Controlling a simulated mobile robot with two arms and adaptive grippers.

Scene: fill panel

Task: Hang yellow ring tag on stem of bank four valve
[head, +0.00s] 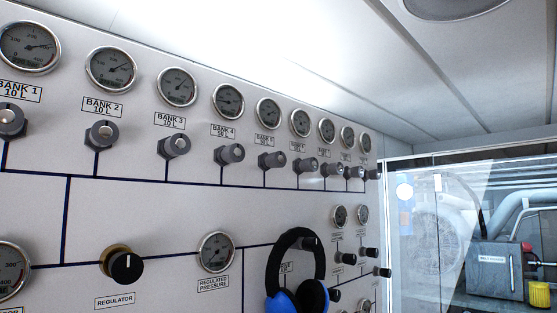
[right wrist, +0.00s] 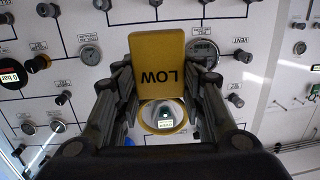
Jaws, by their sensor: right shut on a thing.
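Neither gripper shows in the head view.
Other bank valves, such as bank three (head: 174,146), line the same row under gauges. Black and blue ear defenders (head: 295,248) hang lower on the panel. The regulator knob (head: 124,266) sticks out at lower left. A clear-fronted enclosure (head: 425,235) stands at the right.

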